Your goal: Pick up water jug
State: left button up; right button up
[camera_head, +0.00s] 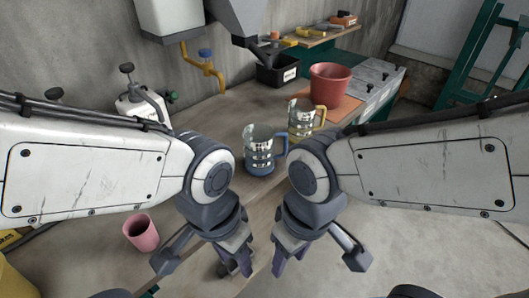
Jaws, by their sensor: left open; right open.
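A clear jug with a blue base and blue handle (260,152) stands upright on the workbench, just beyond my wrists. A second clear jug with a yellow handle (302,118) stands behind it to the right. I cannot tell which is the water jug. My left gripper (236,264) is open and points down at the near side of the bench. My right gripper (282,260) is open and empty close beside it. Both grippers are nearer to me than the jugs and touch neither.
A pink cup (141,233) stands at the left. A red pot (329,83) sits on an orange board at the back right. A black bin (277,71) stands under a grey chute. A yellow pipe with a blue tap (205,65) comes from the wall.

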aim_at(259, 139)
jog(key=z, duration=1.85)
jog(key=i, duration=0.5)
jog(key=u, duration=3.2)
